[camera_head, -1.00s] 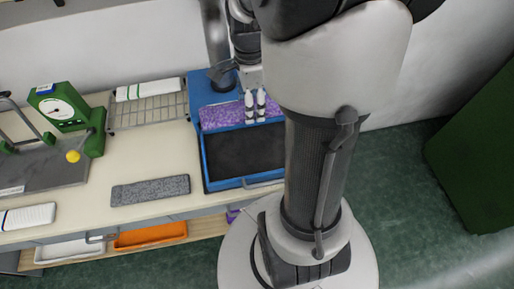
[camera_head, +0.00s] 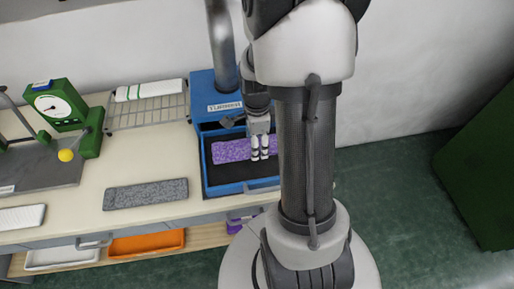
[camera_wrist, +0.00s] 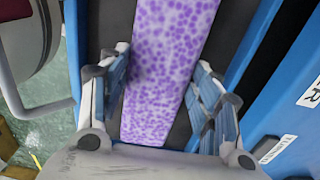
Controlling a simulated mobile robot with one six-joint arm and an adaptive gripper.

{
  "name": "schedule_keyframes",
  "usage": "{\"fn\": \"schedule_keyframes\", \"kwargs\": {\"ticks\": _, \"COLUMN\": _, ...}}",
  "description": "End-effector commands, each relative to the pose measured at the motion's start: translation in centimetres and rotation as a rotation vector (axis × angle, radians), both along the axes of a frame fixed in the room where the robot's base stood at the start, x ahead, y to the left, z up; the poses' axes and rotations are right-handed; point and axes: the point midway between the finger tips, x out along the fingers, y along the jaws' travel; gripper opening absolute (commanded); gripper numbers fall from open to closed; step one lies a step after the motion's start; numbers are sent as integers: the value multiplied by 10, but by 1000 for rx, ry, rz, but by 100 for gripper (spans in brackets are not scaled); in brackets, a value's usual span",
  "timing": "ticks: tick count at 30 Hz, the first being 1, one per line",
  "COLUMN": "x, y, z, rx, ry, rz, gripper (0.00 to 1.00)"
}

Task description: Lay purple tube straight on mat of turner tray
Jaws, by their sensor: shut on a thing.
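The purple tube (camera_head: 232,150) is a flat, speckled purple strip. My gripper (camera_head: 260,155) is shut on it from above, and the wrist view shows the tube (camera_wrist: 165,75) running between the two fingers (camera_wrist: 160,95). The tube is over the dark mat (camera_head: 222,171) of the blue turner tray (camera_head: 232,188), roughly in line with the tray's long side. I cannot tell whether it touches the mat. Its right end is hidden behind my arm in the head view.
A grey strip (camera_head: 146,194) lies on the bench left of the tray. A wire rack (camera_head: 150,111) with a white, green-striped piece and a green dial gauge (camera_head: 60,106) stand further left. The blue turner housing (camera_head: 205,97) is behind the tray.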

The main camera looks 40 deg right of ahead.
Motion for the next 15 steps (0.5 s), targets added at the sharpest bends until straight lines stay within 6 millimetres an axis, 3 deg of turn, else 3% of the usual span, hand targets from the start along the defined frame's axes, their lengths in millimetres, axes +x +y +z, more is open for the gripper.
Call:
{"fn": "schedule_keyframes", "kwargs": {"ticks": 1, "x": -1, "y": 0, "z": -13, "rx": 2, "ry": 3, "rz": 0, "gripper": 43}}
{"fn": "schedule_keyframes", "kwargs": {"ticks": 4, "x": -1, "y": 0, "z": -26, "rx": 2, "ry": 3, "rz": 0, "gripper": 43}}
{"fn": "schedule_keyframes", "kwargs": {"ticks": 15, "x": 0, "y": 0, "z": -30, "rx": 1, "ry": 1, "rz": 0, "gripper": 43}}
